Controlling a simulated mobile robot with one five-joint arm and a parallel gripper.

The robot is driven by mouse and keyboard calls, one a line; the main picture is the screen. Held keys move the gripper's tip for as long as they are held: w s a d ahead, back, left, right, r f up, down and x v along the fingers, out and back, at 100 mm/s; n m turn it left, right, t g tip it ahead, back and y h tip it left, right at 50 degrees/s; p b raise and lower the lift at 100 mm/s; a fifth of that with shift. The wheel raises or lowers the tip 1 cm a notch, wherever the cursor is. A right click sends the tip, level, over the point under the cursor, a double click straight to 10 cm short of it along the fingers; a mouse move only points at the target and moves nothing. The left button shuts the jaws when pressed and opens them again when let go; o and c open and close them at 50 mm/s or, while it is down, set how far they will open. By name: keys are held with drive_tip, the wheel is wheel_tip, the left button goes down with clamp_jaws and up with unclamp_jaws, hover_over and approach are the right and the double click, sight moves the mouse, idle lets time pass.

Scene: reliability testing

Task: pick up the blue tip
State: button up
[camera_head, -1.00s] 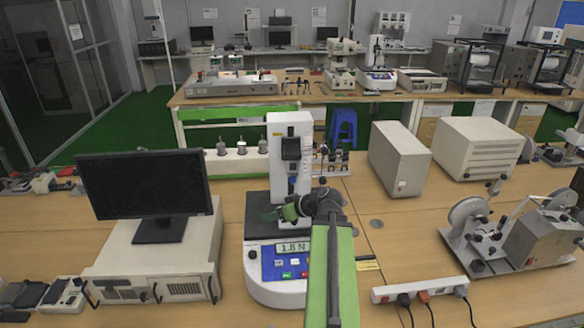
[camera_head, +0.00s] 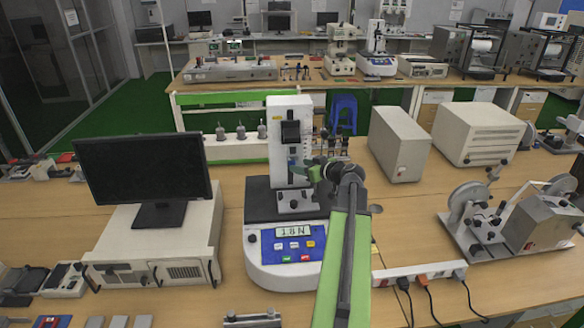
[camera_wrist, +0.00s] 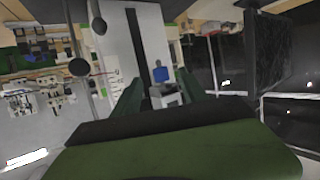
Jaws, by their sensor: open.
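The blue tip (camera_head: 292,162) shows as a small blue piece below the black clamp on the white column of the force tester (camera_head: 281,112). In the wrist view the blue tip (camera_wrist: 160,74) is in front of the column, in line with the gap between my fingers. My gripper (camera_head: 303,170) is beside the tester's column, close to the tip, its fingers partly hidden by my wrist. In the wrist view my gripper (camera_wrist: 158,95) has its two dark green fingers apart, with nothing seen held between them. I cannot tell how deep the tip lies relative to the fingertips.
The tester's base with a blue panel (camera_head: 290,246) stands below my gripper. A monitor (camera_head: 145,180) on a white box is to the left. A power strip (camera_head: 418,270) and a reel machine (camera_head: 520,222) are to the right.

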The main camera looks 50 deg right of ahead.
sight(292, 163)
drive_tip(key=shift+b+x, duration=0.85)
drive_tip(key=shift+x, duration=2.3)
drive_tip(key=shift+r, duration=0.1)
drive_tip(key=shift+s, duration=0.1)
drive_tip(key=shift+c, duration=0.4)
clamp_jaws()
